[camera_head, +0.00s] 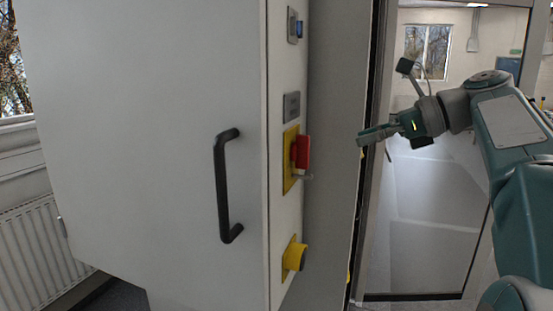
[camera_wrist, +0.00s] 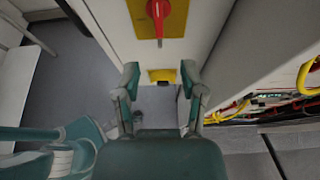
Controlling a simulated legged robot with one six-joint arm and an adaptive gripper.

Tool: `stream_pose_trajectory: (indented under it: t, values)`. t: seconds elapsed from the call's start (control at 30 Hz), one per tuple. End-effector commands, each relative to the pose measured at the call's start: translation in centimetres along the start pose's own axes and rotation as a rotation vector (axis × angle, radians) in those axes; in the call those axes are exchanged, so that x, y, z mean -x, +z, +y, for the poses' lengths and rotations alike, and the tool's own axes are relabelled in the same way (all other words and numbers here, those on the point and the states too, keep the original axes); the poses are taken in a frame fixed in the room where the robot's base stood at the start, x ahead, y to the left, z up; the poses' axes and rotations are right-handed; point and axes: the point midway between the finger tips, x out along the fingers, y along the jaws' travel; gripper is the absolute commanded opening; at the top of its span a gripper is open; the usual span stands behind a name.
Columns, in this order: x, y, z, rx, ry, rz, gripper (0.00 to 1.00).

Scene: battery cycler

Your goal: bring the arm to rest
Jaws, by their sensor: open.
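My gripper (camera_head: 372,137) is open and empty at the end of my arm, to the right of the cabinet in the head view. It points left toward the red switch handle (camera_head: 301,151), with a gap between them. In the wrist view my gripper (camera_wrist: 160,82) shows two fingers spread apart with nothing between them. The red switch handle (camera_wrist: 158,14) on its yellow plate shows ahead of the fingers there, at the top of the picture.
The grey cabinet door (camera_head: 150,120) has a black handle (camera_head: 222,188). A glass door (camera_head: 425,215) stands behind my arm. Yellow cables (camera_wrist: 228,112) show at right in the wrist view. A radiator (camera_head: 40,250) is at far left.

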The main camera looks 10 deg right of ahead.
Motion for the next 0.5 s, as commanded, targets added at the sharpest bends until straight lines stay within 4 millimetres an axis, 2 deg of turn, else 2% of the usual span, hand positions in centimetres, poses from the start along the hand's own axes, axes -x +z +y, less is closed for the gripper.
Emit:
stream_pose_trajectory:
  t: [0.17,0.3,0.5]
  values:
    - [-3.8,-2.0,3.0,0.201,-0.025,0.132,0.53]
    - [-6.9,-5.8,6.6,0.469,-0.016,0.306,0.53]
    - [-9.6,-12.5,12.2,0.915,0.091,0.556,0.53]
